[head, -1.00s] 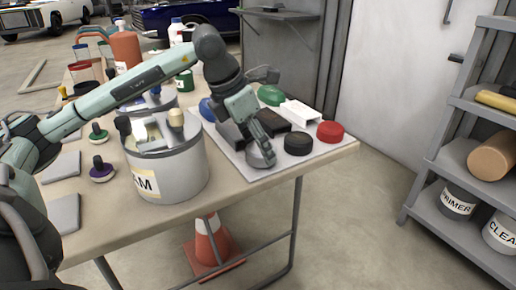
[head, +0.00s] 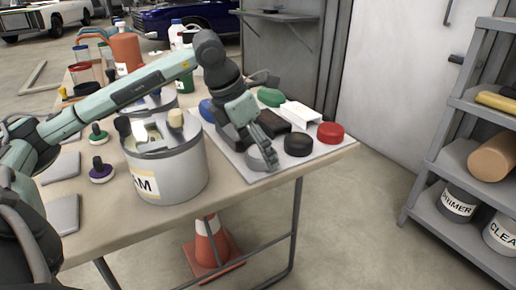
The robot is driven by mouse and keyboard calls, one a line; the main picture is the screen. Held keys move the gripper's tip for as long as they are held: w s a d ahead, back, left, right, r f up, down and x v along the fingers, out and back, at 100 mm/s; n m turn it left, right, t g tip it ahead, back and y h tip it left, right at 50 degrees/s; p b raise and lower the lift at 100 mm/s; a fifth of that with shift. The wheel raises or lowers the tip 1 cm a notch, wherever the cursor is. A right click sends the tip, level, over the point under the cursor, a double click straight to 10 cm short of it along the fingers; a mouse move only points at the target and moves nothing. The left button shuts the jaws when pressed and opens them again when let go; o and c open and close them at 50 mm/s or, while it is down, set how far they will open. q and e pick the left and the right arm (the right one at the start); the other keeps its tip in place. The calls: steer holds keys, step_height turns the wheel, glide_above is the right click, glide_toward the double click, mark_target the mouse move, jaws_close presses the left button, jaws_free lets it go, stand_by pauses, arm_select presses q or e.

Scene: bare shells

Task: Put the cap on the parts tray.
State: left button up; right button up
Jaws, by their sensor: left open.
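The parts tray (head: 237,158) is a flat light-grey sheet at the right end of the table. A grey round cap (head: 259,163) rests at its front edge, partly hidden by my fingers. My left gripper (head: 268,150) is open, pointing down with its fingertips at this grey cap; contact is hard to tell. Also on the tray are a black cap (head: 298,145), a red cap (head: 330,133), a green cap (head: 270,97), a white block-like part (head: 300,116) and a dark block (head: 275,122). A blue cap (head: 206,110) is partly hidden by my arm. My right gripper is not in view.
A large grey can (head: 182,176) stands left of the tray, under my left arm. Bottles and jars crowd the far end. A cone (head: 210,245) stands under the table, a shelf (head: 450,215) at right.

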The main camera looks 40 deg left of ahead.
arm_select(q)
steer(key=shift+r, duration=0.25)
steer(key=p+v, duration=0.1)
steer(key=v, duration=1)
steer(key=shift+s+r, duration=0.3)
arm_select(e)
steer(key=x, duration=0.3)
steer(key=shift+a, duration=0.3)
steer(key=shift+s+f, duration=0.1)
arm_select(q)
steer(key=shift+f, duration=0.1)
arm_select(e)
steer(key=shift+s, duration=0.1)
